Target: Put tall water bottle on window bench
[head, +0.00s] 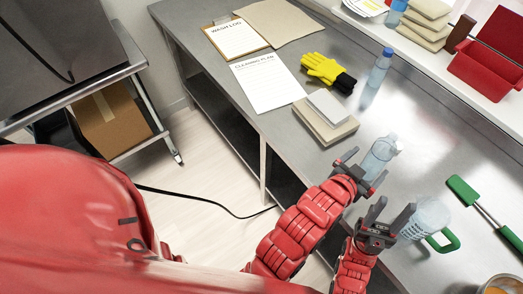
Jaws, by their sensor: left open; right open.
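A clear water bottle (381,153) with a pale cap stands on the steel counter, just beyond the fingertips of my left gripper (364,167). My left gripper is open and points at its lower part; I cannot tell whether they touch. A slimmer bluish bottle (379,70) stands farther back on the counter. Another blue bottle (396,13) is on the white window bench (405,45) at the top right. Which bottle is the tall one is not certain from this view. My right gripper (392,210) is open and empty, beside a clear jug (428,217) with a green handle.
The window bench carries stacked tan blocks (425,25) and a red box (485,65). The counter's middle right is clear.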

